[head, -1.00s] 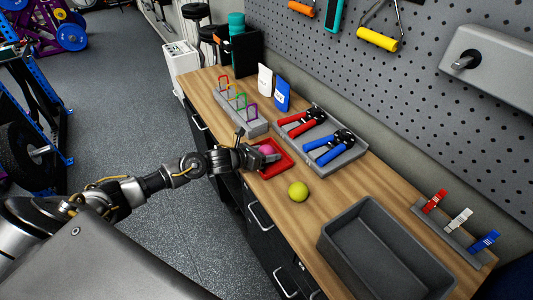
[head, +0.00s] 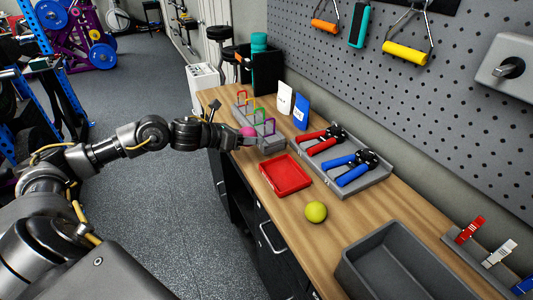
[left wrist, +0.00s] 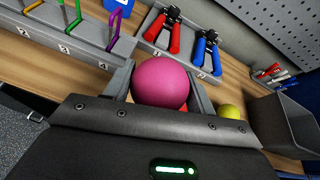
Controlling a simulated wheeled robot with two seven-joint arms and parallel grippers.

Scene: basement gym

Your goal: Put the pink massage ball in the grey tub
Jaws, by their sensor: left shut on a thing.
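The pink massage ball (head: 247,132) is held between the fingers of my left gripper (head: 243,139), which is shut on it above the front edge of the bench. In the left wrist view the pink ball (left wrist: 161,83) sits between both fingers. The grey tub (head: 390,268) stands on the bench at the lower right, well apart from the gripper, and its visible inside is empty. It also shows at the right of the left wrist view (left wrist: 290,122). My right gripper is not in view.
An empty red tray (head: 285,175) and a yellow ball (head: 316,211) lie between gripper and tub. A grey tray (head: 375,184) holds red-handled and blue-handled grip trainers. A rack with coloured loops (head: 270,146) stands near the gripper. Pegboard lines the back.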

